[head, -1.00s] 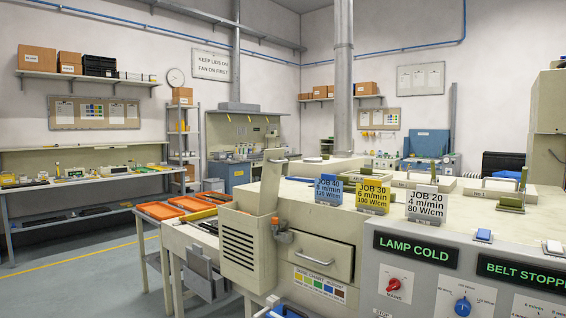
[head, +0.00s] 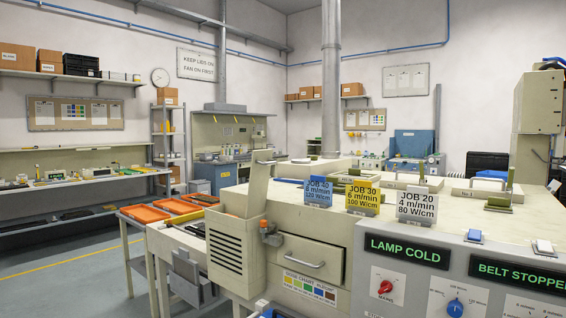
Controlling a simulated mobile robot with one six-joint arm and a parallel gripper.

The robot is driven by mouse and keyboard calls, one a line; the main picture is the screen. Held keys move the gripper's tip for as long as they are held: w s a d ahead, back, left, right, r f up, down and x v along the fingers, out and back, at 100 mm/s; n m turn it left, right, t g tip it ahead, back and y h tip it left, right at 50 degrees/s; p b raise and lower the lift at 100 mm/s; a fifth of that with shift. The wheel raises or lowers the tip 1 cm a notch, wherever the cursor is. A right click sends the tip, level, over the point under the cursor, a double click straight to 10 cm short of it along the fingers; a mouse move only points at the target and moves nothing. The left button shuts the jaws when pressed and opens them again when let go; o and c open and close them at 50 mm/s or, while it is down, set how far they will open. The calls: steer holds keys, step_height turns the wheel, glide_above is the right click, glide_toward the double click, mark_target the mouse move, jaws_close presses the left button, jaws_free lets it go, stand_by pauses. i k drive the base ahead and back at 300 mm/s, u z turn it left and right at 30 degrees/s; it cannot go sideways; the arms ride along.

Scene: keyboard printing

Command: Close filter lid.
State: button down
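A cream louvred box (head: 235,252) stands at the left end of the cream machine in the head view. It appears to be the filter housing. A tall cream flap (head: 258,187), which appears to be its lid, stands nearly upright above the box, open. A metal handle (head: 266,162) sticks out near the flap's top. A small orange and grey fitting (head: 270,234) sits on the box's right side. The inside of the box is hidden from this angle. My gripper is not in view.
JOB 40, JOB 30 (head: 362,198) and JOB 20 (head: 416,204) cards stand on the machine top, right of the flap. A drawer (head: 310,260) is shut below. Orange trays (head: 145,214) lie on a bench at left. The control panel (head: 405,290) reads LAMP COLD. Floor is clear at far left.

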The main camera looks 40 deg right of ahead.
mark_target(264, 185)
steer(key=i, duration=0.9)
steer(key=u, duration=0.05)
